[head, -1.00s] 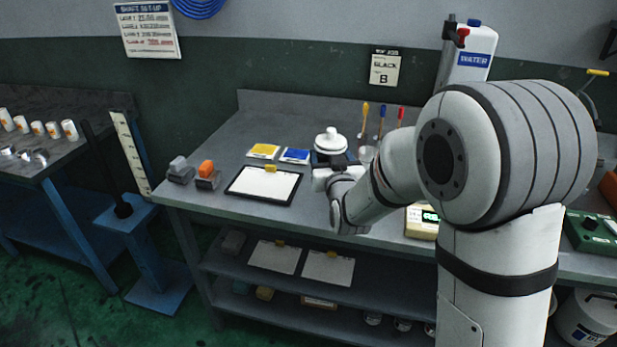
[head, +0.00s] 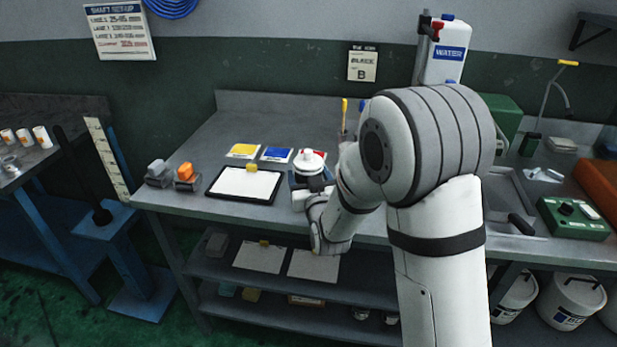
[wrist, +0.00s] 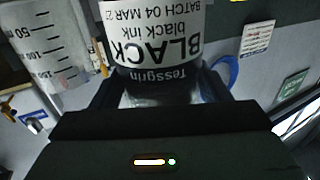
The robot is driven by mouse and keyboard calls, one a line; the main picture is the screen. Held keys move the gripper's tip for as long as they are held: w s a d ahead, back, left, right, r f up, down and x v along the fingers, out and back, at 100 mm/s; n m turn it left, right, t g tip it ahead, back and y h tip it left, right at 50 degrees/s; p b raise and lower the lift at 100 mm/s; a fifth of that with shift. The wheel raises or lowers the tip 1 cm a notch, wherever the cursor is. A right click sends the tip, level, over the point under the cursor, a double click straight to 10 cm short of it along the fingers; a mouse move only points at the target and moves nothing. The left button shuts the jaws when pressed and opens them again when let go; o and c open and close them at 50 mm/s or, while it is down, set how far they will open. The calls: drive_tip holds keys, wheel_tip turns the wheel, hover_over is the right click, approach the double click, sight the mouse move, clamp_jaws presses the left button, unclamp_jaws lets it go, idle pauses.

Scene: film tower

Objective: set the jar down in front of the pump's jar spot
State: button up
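The jar (wrist: 155,42) carries a white label reading "BLACK black ink", upside down in the wrist view. It sits between the two fingers of my gripper (wrist: 158,92), which are shut on it. In the head view my gripper (head: 319,184) is near the front of the bench, right of the clipboard. The jar's white knobbed top (head: 308,160) shows just beyond it. Much of the jar's body is hidden by the gripper there. I cannot tell whether its base touches the bench. I cannot clearly identify the pump or its jar spot; my arm covers part of the bench.
A clipboard (head: 245,184) lies left of the jar, with yellow (head: 243,150) and blue (head: 277,154) cards behind. A green control box (head: 572,218) is at the right. A clear graduated beaker (wrist: 45,48) shows in the wrist view.

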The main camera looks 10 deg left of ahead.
drive_tip(key=o, duration=0.4)
drive_tip(key=shift+c, duration=0.2)
drive_tip(key=shift+r, duration=0.15)
drive_tip(key=b+v, duration=0.1)
drive_tip(key=v, duration=0.3)
drive_tip(key=b+v, duration=0.1)
drive_tip(key=v, duration=0.4)
drive_tip(key=shift+s+f, duration=0.1)
drive_tip(key=shift+f, duration=0.1)
drive_tip(key=b+v, duration=0.2)
drive_tip(key=b, duration=0.6)
drive_tip(key=shift+s+d+r, duration=0.15)
drive_tip(key=shift+s, duration=0.15)
